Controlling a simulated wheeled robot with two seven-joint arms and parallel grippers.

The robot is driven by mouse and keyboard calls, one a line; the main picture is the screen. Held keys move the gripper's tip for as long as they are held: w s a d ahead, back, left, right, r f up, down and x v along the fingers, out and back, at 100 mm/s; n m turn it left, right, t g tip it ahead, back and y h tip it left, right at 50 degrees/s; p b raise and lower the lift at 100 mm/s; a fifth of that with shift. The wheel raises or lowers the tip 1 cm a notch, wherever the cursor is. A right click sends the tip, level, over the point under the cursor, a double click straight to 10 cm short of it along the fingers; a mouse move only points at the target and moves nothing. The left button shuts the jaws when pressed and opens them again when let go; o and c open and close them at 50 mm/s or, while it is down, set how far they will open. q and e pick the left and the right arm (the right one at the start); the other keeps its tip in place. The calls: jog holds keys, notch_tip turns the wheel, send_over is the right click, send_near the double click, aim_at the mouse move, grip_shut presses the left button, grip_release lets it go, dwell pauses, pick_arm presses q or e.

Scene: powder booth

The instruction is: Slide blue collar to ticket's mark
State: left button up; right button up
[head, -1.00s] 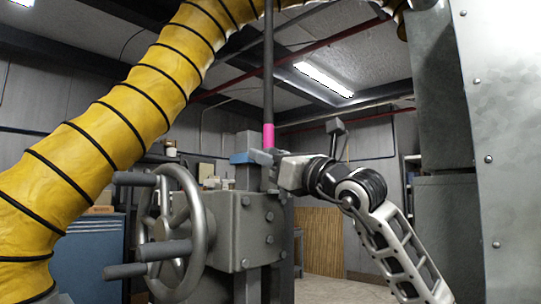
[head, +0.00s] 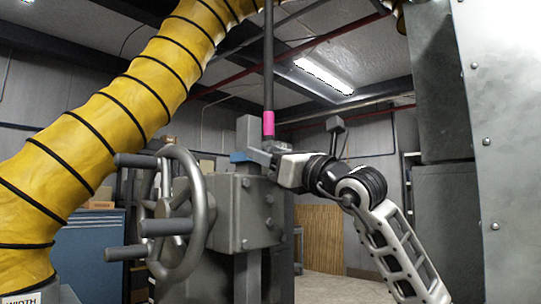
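The blue collar (head: 242,156) sits around or against a grey upright post (head: 244,130), above a bolted grey gearbox. My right gripper (head: 262,155) reaches in from the right. Its fingertips meet the collar's right side and look shut on it, though the grip itself is small and partly hidden. A ticket with a mark cannot be made out. A cut-off label reading "WIDTH" (head: 20,301) shows at the bottom left corner. My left gripper is not in view.
A dark rod with a pink band (head: 268,123) stands just above my gripper. A handwheel (head: 190,215) with stub handles is on the gearbox (head: 245,210). A yellow ribbed hose (head: 110,125) fills the left. A riveted metal panel (head: 500,150) stands at right.

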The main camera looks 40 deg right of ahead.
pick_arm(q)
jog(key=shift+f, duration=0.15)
pick_arm(e)
jog(key=shift+f, duration=0.1)
jog(key=shift+s+f+b, duration=0.2)
jog(key=shift+s+b, duration=0.15)
pick_arm(q)
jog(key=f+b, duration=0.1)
jog(key=b, duration=0.2)
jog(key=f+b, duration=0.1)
jog(key=b, duration=0.2)
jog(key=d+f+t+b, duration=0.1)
jog(key=b, duration=0.2)
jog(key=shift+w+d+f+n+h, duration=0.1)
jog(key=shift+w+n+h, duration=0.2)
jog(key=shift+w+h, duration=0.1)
pick_arm(e)
jog(key=v, duration=1.5)
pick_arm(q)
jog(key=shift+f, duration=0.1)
pick_arm(e)
jog(key=shift+r, duration=0.1)
